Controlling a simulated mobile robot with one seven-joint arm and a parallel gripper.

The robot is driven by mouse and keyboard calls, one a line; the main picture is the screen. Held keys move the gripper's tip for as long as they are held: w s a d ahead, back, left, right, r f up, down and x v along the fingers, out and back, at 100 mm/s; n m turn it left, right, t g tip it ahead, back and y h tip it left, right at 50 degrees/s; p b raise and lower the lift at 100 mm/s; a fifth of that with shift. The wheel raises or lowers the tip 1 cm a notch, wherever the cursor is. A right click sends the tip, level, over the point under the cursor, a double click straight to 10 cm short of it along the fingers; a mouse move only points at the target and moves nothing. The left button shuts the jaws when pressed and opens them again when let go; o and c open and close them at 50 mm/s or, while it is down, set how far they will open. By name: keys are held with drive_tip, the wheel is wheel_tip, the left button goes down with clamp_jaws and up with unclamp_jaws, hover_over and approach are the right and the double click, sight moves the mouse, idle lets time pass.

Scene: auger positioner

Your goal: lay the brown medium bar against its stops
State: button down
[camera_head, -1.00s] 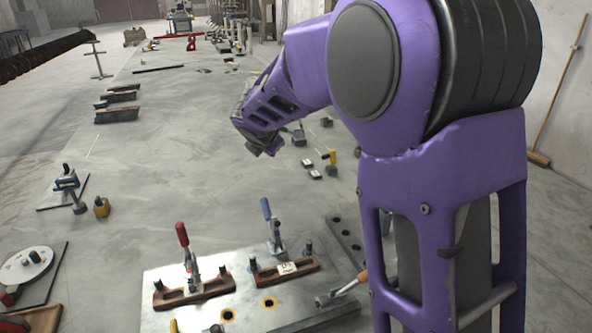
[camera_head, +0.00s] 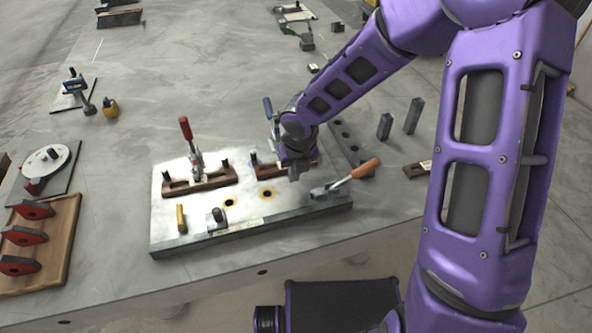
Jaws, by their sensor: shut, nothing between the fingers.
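A steel fixture plate (camera_head: 265,228) lies on the table. A slotted brown bar (camera_head: 200,183) lies on it by the red-handled clamp (camera_head: 190,145). A second brown bar (camera_head: 266,171) lies by the blue-handled clamp (camera_head: 268,110), partly hidden by my gripper. Another brown bar with a pale label (camera_head: 416,170) lies off the plate to the right, partly hidden by my arm. I cannot tell which is the medium one. My gripper (camera_head: 295,177) points down, shut and empty, over the plate's right part beside the second bar. Whether it touches anything is unclear.
A wooden-handled tool (camera_head: 345,180) lies across the plate's right end. A dark bar with holes (camera_head: 349,145) lies behind it. Two grey blocks (camera_head: 385,127) stand to the right. A wooden tray (camera_head: 62,235) with red parts is at left. The table between tray and plate is clear.

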sight(292, 188)
drive_tip(key=b+x, duration=0.1)
drive_tip(key=x, duration=0.3)
drive_tip(key=shift+f, duration=0.2)
drive_tip(key=w, duration=0.2)
drive_tip(key=w+a, duration=0.1)
drive_tip(key=shift+w+r, duration=0.15)
drive_tip(key=shift+r, duration=0.15)
drive_tip(key=shift+w, duration=0.35)
drive_tip(key=shift+w+a+r+p, duration=0.25)
drive_tip(key=shift+w+p, duration=0.15)
drive_tip(key=shift+p, duration=0.35)
drive_tip(key=shift+w+f, duration=0.2)
drive_tip(key=shift+w, duration=0.2)
drive_tip(key=shift+s, duration=0.15)
